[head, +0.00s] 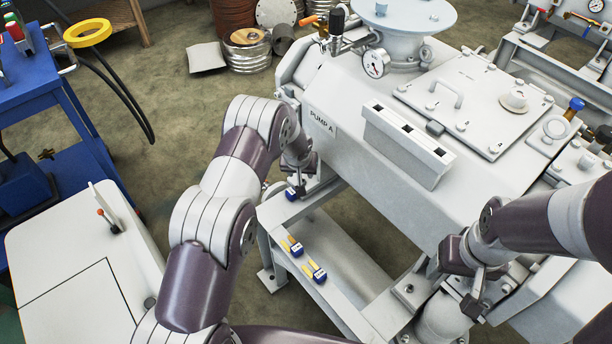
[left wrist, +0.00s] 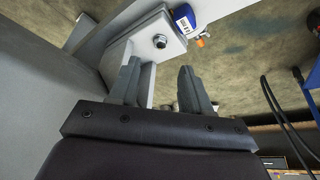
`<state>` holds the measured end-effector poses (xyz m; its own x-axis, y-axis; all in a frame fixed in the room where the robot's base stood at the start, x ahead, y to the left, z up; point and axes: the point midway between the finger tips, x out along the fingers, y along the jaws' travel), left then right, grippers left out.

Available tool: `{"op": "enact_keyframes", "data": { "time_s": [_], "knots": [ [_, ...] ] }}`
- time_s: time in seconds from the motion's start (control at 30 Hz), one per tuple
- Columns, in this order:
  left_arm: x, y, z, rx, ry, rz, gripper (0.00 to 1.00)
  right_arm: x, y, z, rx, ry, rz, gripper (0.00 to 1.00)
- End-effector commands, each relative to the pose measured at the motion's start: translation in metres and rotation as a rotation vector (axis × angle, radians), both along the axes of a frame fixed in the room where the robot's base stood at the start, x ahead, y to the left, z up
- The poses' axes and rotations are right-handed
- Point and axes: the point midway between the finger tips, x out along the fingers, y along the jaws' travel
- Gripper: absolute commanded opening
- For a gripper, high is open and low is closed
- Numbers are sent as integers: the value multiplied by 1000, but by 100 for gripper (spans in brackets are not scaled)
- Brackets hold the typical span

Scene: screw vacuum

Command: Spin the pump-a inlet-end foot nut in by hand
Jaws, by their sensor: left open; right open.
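Pump A (head: 365,105), a large pale grey casing with a name label, sits on a grey frame. In the left wrist view, a dark hex nut or bolt head (left wrist: 160,41) sits on a light foot plate (left wrist: 175,48); I cannot tell which. My left gripper (left wrist: 158,82) is open, with its two fingers apart below the nut, not around it. In the head view my left gripper (head: 299,184) is beside the pump's left end, and the nut there is hidden. My right gripper (head: 474,297) is open and points down near the pump's front right, above the frame.
Blue tools with yellow parts (head: 292,246) lie along the frame rail (head: 345,310); a blue object with an orange tip (left wrist: 185,18) is near the foot. A blue cart (head: 60,110) is at left. Floor between is clear.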

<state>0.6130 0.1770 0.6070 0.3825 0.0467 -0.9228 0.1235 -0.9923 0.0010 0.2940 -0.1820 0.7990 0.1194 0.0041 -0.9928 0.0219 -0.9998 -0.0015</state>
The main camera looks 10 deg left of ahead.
Motion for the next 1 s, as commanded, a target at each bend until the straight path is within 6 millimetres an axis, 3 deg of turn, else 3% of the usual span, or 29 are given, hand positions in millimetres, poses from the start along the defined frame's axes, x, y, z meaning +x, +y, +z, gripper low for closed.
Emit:
{"op": "enact_keyframes", "data": {
  "time_s": [0.1, 0.3, 0.73, 0.87, 0.9, 1.0],
  "knots": [
    [12, 2, -34, 1, 2, 0, 48, 0, 0, -8, 0, 0, 0, 68],
    [26, 4, -64, 1, 0, 1, 48, 0, 0, -14, 0, 0, 0, 68],
    [30, 4, -72, 1, 0, 0, 48, 0, 0, -15, 0, 0, 0, 68],
    [30, 4, -72, 1, 0, 0, 6, 0, 0, -15, 0, 0, 0, 68],
    [30, 4, -72, 1, 0, 0, 0, 0, 0, -15, 0, 0, 0, 68],
    [29, 4, -72, 1, 0, -1, 0, 0, 0, -15, 0, 0, 0, 68]
  ]
}}
